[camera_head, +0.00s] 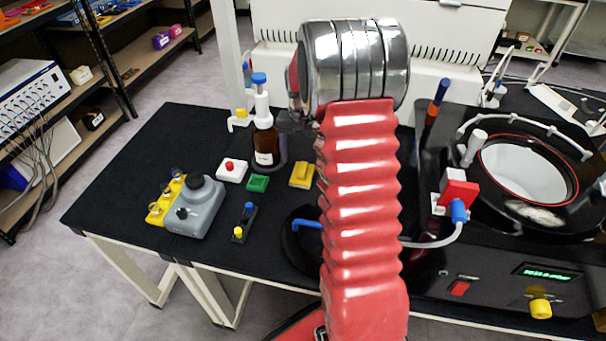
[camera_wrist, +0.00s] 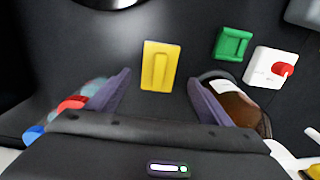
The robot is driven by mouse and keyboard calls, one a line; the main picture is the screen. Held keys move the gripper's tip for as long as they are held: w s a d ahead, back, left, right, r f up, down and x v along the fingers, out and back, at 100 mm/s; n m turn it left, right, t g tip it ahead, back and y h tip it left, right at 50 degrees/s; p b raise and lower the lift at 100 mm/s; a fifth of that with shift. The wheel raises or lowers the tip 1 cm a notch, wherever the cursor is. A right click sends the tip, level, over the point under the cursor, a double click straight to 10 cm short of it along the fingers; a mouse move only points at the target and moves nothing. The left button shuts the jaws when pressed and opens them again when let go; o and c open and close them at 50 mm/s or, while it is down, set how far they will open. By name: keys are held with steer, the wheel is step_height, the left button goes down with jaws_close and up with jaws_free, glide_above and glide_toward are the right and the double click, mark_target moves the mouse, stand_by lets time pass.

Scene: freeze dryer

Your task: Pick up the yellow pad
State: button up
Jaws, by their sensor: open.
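The yellow pad (camera_head: 302,174) lies flat on the black table top, just left of my red arm in the head view. In the wrist view the yellow pad (camera_wrist: 160,66) has a raised bar down its middle and lies ahead of and between my fingers. My gripper (camera_wrist: 157,84) is open, with its two dark fingers spread apart and nothing between them touching the pad. In the head view my fingers are mostly hidden behind the arm.
A green pad (camera_head: 257,183) and a white block with a red button (camera_head: 232,170) lie left of the yellow pad. A brown bottle (camera_head: 265,145) stands behind it, close to my right finger in the wrist view.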

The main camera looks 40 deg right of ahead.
mark_target(303, 168)
steer(key=shift+s+f, duration=0.1)
steer(key=shift+f, duration=2.5)
steer(key=shift+c, duration=0.5)
steer(key=c, duration=1)
steer(key=shift+r, duration=0.1)
step_height(303, 168, up, 10)
steer(key=shift+f, duration=0.1)
